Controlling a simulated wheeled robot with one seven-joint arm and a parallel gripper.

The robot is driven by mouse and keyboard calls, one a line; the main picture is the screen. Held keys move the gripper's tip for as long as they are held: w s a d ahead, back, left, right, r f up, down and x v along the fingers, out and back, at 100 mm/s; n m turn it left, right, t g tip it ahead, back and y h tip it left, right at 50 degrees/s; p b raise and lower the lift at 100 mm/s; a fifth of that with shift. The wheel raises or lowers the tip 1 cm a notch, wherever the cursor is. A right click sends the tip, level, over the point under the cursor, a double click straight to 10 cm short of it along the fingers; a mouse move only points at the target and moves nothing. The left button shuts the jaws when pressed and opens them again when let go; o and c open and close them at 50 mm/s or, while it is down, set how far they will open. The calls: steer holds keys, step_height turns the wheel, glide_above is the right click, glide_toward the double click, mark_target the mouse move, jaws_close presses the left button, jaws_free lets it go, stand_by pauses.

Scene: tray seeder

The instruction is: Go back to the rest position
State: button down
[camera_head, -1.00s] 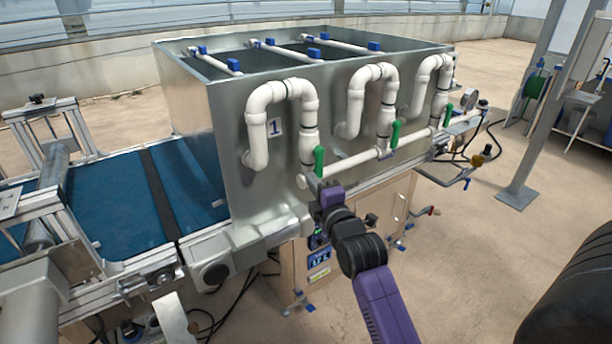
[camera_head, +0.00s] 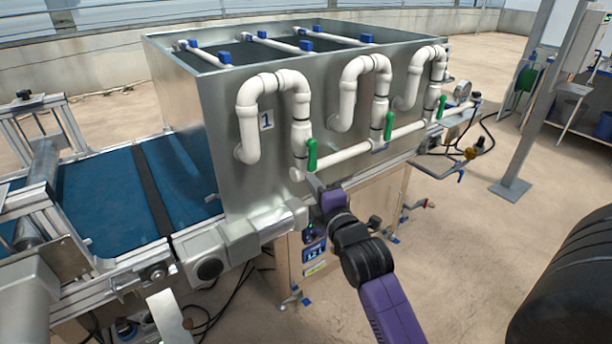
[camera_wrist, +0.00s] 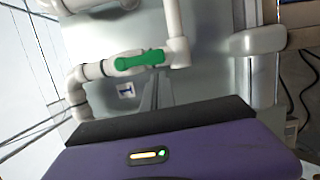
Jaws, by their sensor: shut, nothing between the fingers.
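My gripper (camera_head: 312,180) is at the front of the tray seeder (camera_head: 240,150), just below the first green valve handle (camera_head: 312,155). Its grey fingers look together and empty. In the wrist view my gripper (camera_wrist: 155,92) points at the metal wall beside the label "1", and the green handle (camera_wrist: 140,60) lies across the picture beyond the fingertips. That handle hangs down along its white pipe in the head view. I cannot tell whether the fingers touch the handle or are just apart from it. Two more green handles, the middle one (camera_head: 389,125) and the far one (camera_head: 441,107), sit on the other pipes.
White bent pipes (camera_head: 352,95) stick out from the metal wall. A blue conveyor belt (camera_head: 105,200) runs off to the left. A wooden cabinet (camera_head: 345,235) stands below. A grey post (camera_head: 545,100) stands at the right, with open floor (camera_head: 470,270) before it.

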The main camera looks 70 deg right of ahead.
steer(key=shift+v, duration=2.1)
steer(key=s+a+f+m+t+y, duration=0.2)
steer(key=a+m+t+y, duration=0.5)
steer(key=a, duration=1.1)
steer(key=s+a+f+m+g+y, duration=0.1)
steer(key=s+a+f+g+y, duration=0.1)
steer(key=s+a, duration=0.5)
steer(key=s+a+f+m+g+y, duration=0.1)
steer(key=s+a+f+y, duration=0.3)
steer(key=a, duration=0.5)
steer(key=s+g, duration=0.1)
steer(key=s, duration=0.1)
steer(key=shift+s+a+g, duration=0.4)
